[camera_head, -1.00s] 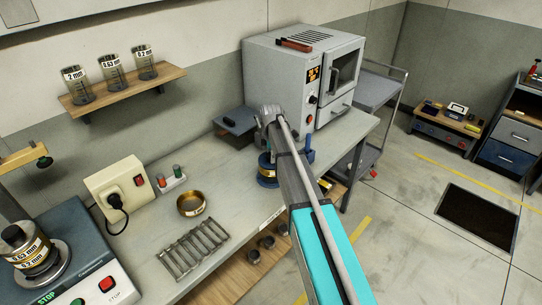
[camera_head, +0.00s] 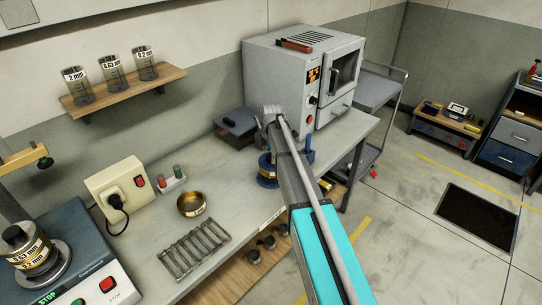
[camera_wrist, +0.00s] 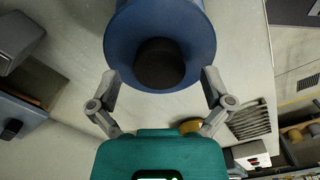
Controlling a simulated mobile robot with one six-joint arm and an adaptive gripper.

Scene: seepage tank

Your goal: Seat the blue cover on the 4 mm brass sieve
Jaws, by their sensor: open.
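The blue cover (camera_wrist: 122,40), a round disc with a black knob (camera_wrist: 160,65), fills the upper middle of the wrist view. My gripper (camera_wrist: 161,76) is open, with one finger on each side of the knob near the cover's edge; I cannot tell whether they touch it.
A wire rack (camera_head: 194,247) lies in front of the brass ring. A grey oven (camera_head: 290,85) stands behind my arm. A sieve shaker (camera_head: 75,265) is at left, and a shelf with jars (camera_head: 120,90) hangs on the wall. Bare bench lies between ring and arm.

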